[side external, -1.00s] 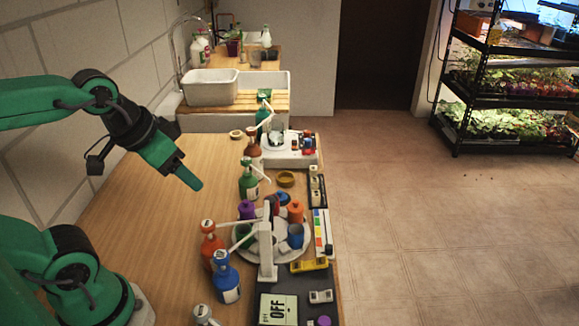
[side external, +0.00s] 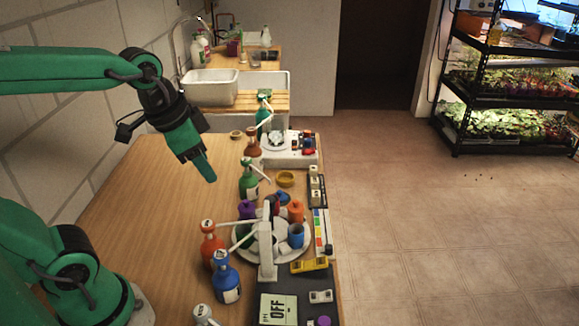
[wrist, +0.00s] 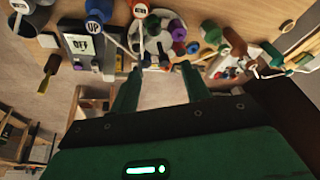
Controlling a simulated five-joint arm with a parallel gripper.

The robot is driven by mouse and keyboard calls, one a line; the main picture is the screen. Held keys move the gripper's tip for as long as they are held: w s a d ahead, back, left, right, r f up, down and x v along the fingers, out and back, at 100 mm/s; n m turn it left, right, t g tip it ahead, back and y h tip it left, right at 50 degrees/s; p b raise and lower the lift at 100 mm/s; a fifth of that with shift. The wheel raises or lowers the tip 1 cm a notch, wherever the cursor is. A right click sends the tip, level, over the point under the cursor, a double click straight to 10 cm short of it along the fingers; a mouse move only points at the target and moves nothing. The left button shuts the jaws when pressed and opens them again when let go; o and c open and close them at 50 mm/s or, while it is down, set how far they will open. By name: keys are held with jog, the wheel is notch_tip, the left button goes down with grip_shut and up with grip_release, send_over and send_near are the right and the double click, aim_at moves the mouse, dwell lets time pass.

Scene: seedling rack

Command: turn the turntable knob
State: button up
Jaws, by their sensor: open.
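The turntable (side external: 250,257) is a round pale plate on the right side of the wooden bench, ringed with coloured cups. A white post stands in front of it, and I cannot make out a separate knob. The turntable also shows near the top of the wrist view (wrist: 153,46), beyond my fingers. My gripper (side external: 204,170) is in the air above the bench, up and left of the turntable in the side view, and touches nothing. In the wrist view, my gripper (wrist: 160,70) has its two green fingers wide apart with nothing between them.
A meter reading OFF (side external: 278,309) lies at the front. A white device (side external: 289,152) sits behind. The left part of the bench is clear.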

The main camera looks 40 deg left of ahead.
jog(key=w+d+f+m+g, duration=0.1)
jog(key=w+f+m+g, duration=0.1)
jog(key=w+m, duration=0.35)
jog(key=m+g, duration=0.2)
jog(key=m, duration=0.3)
send_near(270, 199)
jog(key=shift+s+a+f+n, duration=0.2)
jog(key=shift+s+f+n, duration=0.05)
jog(key=shift+f, duration=0.1)
jog(key=shift+w+d+f+m, duration=0.15)
jog(key=shift+w+f+m, duration=0.25)
jog(key=shift+w+f, duration=0.1)
jog(key=shift+s+f, duration=0.1)
jog(key=shift+f, duration=0.05)
jog(key=shift+f, duration=3.75)
jog(key=c, duration=1)
